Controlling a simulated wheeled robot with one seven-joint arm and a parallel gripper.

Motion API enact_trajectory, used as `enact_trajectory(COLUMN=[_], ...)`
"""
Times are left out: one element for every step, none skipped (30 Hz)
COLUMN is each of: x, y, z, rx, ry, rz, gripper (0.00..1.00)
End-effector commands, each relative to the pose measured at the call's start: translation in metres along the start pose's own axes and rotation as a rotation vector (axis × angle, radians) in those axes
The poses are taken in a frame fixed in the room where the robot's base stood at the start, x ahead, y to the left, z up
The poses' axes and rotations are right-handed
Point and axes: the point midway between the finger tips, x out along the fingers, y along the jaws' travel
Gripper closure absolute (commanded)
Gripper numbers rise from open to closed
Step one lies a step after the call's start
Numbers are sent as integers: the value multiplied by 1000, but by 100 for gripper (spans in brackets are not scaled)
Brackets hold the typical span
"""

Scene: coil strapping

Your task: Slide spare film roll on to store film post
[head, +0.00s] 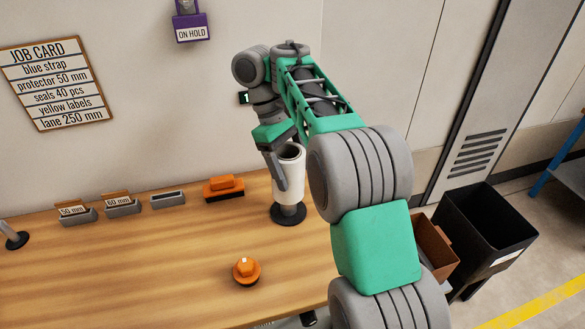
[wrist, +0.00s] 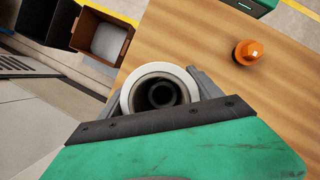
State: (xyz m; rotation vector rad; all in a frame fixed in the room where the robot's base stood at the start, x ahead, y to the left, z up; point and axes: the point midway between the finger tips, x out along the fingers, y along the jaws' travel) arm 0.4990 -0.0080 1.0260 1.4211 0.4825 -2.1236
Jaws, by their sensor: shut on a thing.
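The white film roll (head: 289,184) stands upright at the back right of the wooden bench, and its open top shows in the wrist view (wrist: 129,98). My gripper (head: 281,184) is shut on it, with a finger on each side in the wrist view. A dark round post base (head: 289,217) is directly beneath the roll. A short grey part shows between the roll's lower edge and the base, so the roll looks raised above it. A dark round shape shows inside the roll's core. I cannot tell how far the post reaches into the roll.
An orange knob (head: 246,270) stands on the bench in front. An orange block (head: 223,188) and small grey card trays (head: 122,207) line the back. Another tilted grey post (head: 13,236) is at far left. A black bin (head: 484,232) and brown box (head: 433,247) stand right of the bench.

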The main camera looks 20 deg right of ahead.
Motion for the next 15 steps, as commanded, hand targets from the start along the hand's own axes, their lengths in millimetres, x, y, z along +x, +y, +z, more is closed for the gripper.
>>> enact_trajectory(x=[2, 3, 4, 6, 7, 8, 9, 10, 12, 12, 14, 15, 16, 17, 18], y=[0, 0, 0, 0, 0, 0, 0, 0, 0, 0, 0, 0, 0, 0, 0], z=[-1, -1, -2, -2, -3, -3, -4, -4, -5, -5, -6, -6, -7, -7, -8], rx=[0, 0, 0, 0, 0, 0, 0, 0, 0, 0, 0, 0, 0, 0, 0], ry=[1, 1, 1, 1, 1, 1, 1, 1, 1, 1, 1, 1, 1, 1, 1], rz=[1, 1, 1, 1, 1, 1, 1, 1, 1, 1, 1, 1, 1, 1, 1], gripper=[99, 99, 99, 99, 99, 99, 99, 99, 99, 99, 99, 99, 99, 99, 99])
